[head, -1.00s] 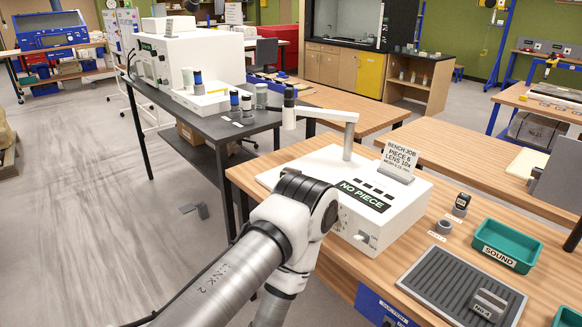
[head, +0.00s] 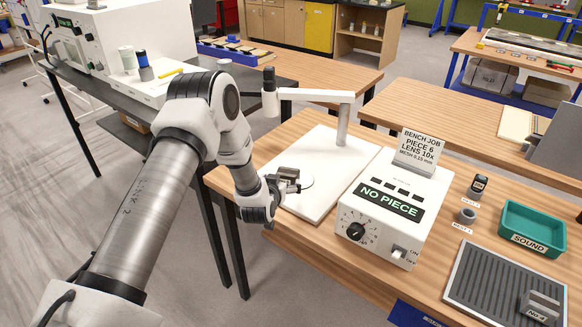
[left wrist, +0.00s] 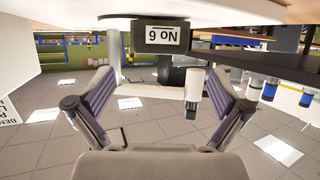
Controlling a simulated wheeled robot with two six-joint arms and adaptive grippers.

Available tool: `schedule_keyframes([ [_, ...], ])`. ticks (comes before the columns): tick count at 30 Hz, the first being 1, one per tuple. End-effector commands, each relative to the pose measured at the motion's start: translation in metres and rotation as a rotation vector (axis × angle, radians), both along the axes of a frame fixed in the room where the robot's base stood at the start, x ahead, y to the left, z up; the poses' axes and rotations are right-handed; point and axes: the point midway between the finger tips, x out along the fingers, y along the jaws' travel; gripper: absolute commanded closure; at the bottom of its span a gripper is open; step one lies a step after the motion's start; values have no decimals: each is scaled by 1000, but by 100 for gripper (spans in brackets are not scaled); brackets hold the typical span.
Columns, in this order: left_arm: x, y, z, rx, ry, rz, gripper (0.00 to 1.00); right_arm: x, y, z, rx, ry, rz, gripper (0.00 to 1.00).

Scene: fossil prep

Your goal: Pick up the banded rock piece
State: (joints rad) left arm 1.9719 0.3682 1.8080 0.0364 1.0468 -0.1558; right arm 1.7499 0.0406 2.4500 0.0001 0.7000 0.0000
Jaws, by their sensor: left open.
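A dark grey rock piece (head: 289,171) sits on the round spot of the white stand plate (head: 335,165), under the lens arm. In the left wrist view, upside down, the piece (left wrist: 160,37) shows a "No 6" label; I cannot make out bands on it. My left gripper (head: 284,185) is at the plate's left edge, right beside the piece. In the left wrist view its two fingers (left wrist: 160,80) are spread wide with nothing between them, and the piece appears ahead of them. Another grey piece, "No 4" (head: 541,307), lies on the ribbed tray at lower right. My right gripper is out of view.
The lens arm (head: 315,95) overhangs the plate. The white control box (head: 390,215) reads "NO PIECE"; a job card (head: 416,150) stands behind it. Two small lenses, a green "SOUND" bin (head: 530,228) and the ribbed tray (head: 470,275) are to the right.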

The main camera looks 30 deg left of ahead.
Motion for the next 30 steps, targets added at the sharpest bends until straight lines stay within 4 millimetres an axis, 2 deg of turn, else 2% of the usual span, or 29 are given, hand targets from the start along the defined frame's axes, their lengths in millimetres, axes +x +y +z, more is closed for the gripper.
schedule_keyframes([
  [5,19,5,-7,1,3,-3,0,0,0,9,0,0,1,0],
  [10,43,11,-13,2,5,-5,0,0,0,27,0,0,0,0],
  [13,56,16,-21,0,4,-4,0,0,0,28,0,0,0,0],
  [21,61,17,-26,-2,7,-4,0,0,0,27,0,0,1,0],
  [23,61,17,-26,-2,7,-4,18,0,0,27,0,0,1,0],
  [27,61,17,-26,-2,7,-4,67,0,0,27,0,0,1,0],
  [28,61,17,-26,-2,7,-4,75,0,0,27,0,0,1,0],
  [29,61,17,-26,-2,7,-4,75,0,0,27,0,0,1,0],
  [30,61,17,-25,-2,6,-4,82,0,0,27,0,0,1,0],
])
